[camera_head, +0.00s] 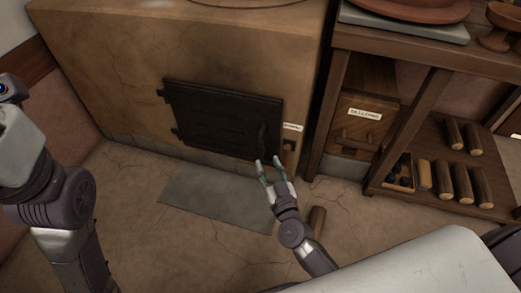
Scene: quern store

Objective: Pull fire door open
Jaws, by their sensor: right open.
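The fire door (218,118) is a dark metal panel in the front of a tan clay oven. It looks shut, with hinges on its left edge. Its dark upright handle (263,137) is near the right edge. My right gripper (268,163) is open just below the handle, at the door's lower right corner. I cannot tell whether the fingers touch the door. My left arm stands at the left edge, and its gripper is not clearly seen.
The clay oven (110,50) fills the back. A grey plate (215,196) lies on the floor before it. A wooden shelf (437,150) with several logs (463,183) and a labelled wooden box (361,112) stands right.

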